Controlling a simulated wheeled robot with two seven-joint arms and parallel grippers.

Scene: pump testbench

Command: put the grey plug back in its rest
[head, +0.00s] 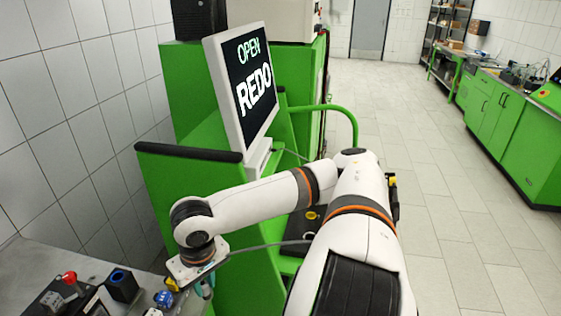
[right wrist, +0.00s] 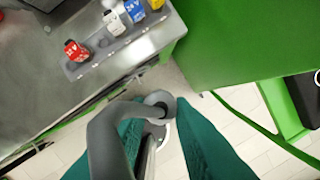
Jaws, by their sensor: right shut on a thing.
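My right gripper (head: 208,288) hangs off the right edge of the bench at lower left in the head view. In the right wrist view its teal fingers (right wrist: 156,102) are shut on the grey plug (right wrist: 158,132). A thick grey cable (right wrist: 103,135) curves from the plug past the left finger; in the head view a grey cable (head: 265,246) runs right from the wrist. The plug is over the floor gap, clear of the bench. I cannot make out which holder is its rest. My left gripper is out of view.
A grey rack (right wrist: 122,41) on the metal bench (right wrist: 35,85) holds red (right wrist: 76,50), white (right wrist: 113,22), blue (right wrist: 134,11) and yellow pieces. A black box (head: 122,286) and a red-topped control (head: 69,278) stand nearby. A green cabinet (right wrist: 240,40) rises beside the bench.

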